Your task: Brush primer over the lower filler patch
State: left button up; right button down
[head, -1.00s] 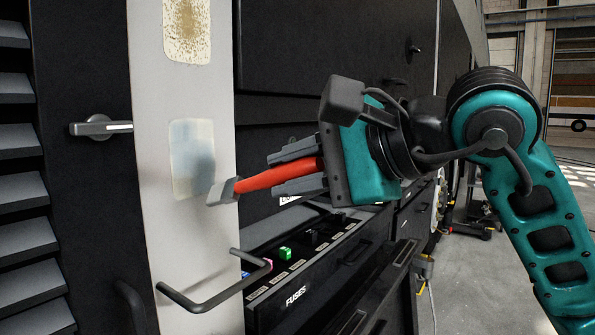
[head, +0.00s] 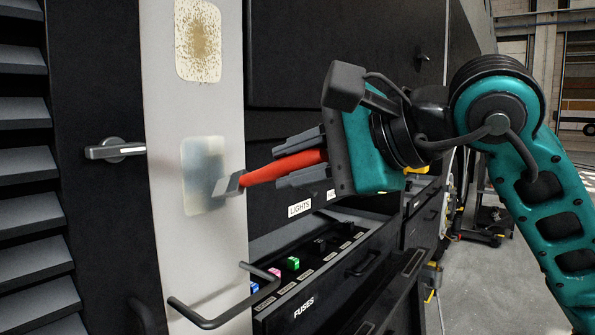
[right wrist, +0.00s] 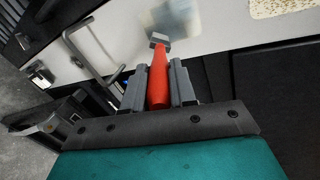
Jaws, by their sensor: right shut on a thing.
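The lower filler patch (head: 203,165) is a pale cream rectangle with a blue-grey smear, on the light grey panel strip (head: 165,205) in the head view. My right gripper (head: 318,160) is shut on the red handle of a brush (head: 280,169). The brush's grey head (head: 229,186) is at the patch's lower right edge; I cannot tell whether it touches. In the right wrist view the red brush (right wrist: 159,80) points away from the gripper (right wrist: 158,85), its head near the patch (right wrist: 180,20). My left gripper is not in view.
An upper patch (head: 198,40) with brown speckles is above. A dark bar handle (head: 225,310) sticks out below the patch. A fuse drawer (head: 325,270) stands open at lower right. A door latch (head: 115,150) is left of the strip.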

jog(key=shift+r, duration=0.4)
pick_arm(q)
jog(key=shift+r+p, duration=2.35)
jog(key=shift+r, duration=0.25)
pick_arm(e)
jog(key=shift+a+r, duration=0.1)
jog(key=shift+r, duration=3.5)
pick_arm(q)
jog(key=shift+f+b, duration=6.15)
pick_arm(e)
jog(key=shift+s+a+f, duration=0.8)
jog(key=shift+s+f, duration=0.3)
jog(key=shift+f, duration=4.5)
pick_arm(q)
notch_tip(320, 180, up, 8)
jog(key=p, duration=0.7)
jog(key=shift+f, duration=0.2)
pick_arm(e)
notch_tip(320, 180, up, 11)
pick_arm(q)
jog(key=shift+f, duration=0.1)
pick_arm(e)
jog(key=shift+d, duration=0.1)
